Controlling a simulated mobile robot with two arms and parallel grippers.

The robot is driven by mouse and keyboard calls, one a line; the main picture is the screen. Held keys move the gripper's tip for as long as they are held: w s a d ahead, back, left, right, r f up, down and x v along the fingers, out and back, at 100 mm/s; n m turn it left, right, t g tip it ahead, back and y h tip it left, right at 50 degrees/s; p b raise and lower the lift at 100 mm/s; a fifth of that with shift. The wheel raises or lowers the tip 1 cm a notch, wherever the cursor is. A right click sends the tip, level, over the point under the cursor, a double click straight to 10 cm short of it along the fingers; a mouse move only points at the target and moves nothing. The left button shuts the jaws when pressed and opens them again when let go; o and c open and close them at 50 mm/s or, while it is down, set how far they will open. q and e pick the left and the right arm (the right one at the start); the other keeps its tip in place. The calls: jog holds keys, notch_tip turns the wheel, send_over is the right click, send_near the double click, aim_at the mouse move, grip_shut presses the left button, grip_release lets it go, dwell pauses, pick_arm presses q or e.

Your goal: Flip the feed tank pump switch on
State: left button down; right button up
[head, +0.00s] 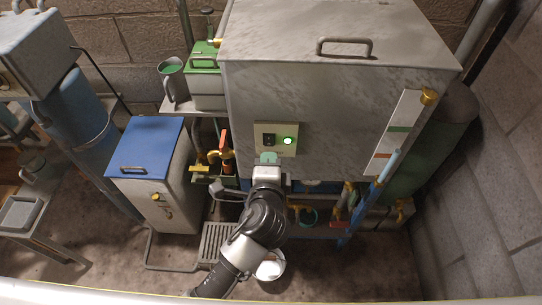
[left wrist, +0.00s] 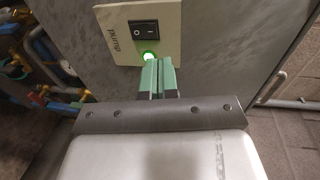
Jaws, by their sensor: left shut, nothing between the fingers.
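The pump switch (head: 268,140) is a black rocker on a pale plate (head: 262,129) on the front of the large grey feed tank (head: 330,95). A green lamp (head: 288,140) glows beside it. In the left wrist view the black rocker (left wrist: 143,31) sits on the plate marked "pump" (left wrist: 112,32), with the lit green lamp (left wrist: 150,56) below it. My left gripper (head: 268,158) is shut and empty, just below the switch. Its green fingertips (left wrist: 158,66) are beside the lamp in the wrist view; whether they touch the plate cannot be told. My right gripper is not in view.
A blue-lidded box (head: 150,147) stands left of the tank. A grey jug (head: 172,80) stands on a shelf at upper left. Pipes and valves with an orange handle (head: 224,138) are close left of my gripper. A brick wall (head: 495,150) bounds the right side.

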pick_arm(q)
jog(key=s+r, duration=0.2)
jog(key=s, duration=0.3)
jog(key=shift+s+r+b, duration=0.35)
jog(key=shift+b, duration=0.1)
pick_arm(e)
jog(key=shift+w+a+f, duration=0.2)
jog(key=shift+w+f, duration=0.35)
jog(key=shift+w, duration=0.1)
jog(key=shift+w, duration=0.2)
